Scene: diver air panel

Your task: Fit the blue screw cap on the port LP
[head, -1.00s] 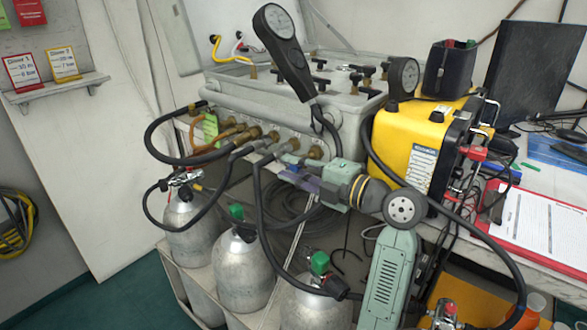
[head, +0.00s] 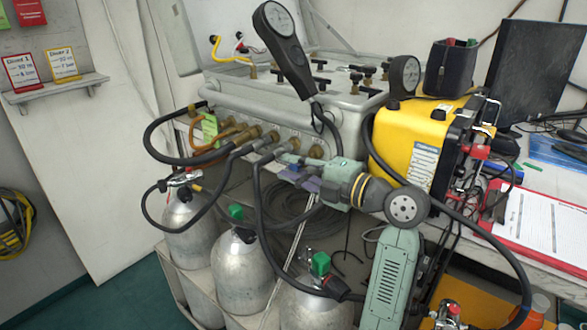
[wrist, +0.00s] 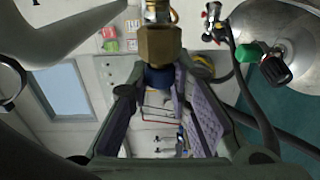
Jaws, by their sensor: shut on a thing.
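My gripper (head: 300,174) is at the lower right of the grey panel's front, under the row of brass ports. In the wrist view my gripper (wrist: 160,82) has its purple-padded fingers on either side of the blue screw cap (wrist: 158,77), shut on it. The cap sits right at the end of a brass hex fitting (wrist: 160,44), in line with it. I cannot tell how far the cap is on the thread. The cap is hidden in the head view by my fingers. No LP label is readable.
Black hoses (head: 180,160) run from the brass ports beside my gripper. Grey cylinders (head: 240,270) with green-knobbed valves stand below. A yellow case (head: 410,140) is close on the right, with a red clipboard (head: 530,225) beyond. Gauges and valves top the panel (head: 270,100).

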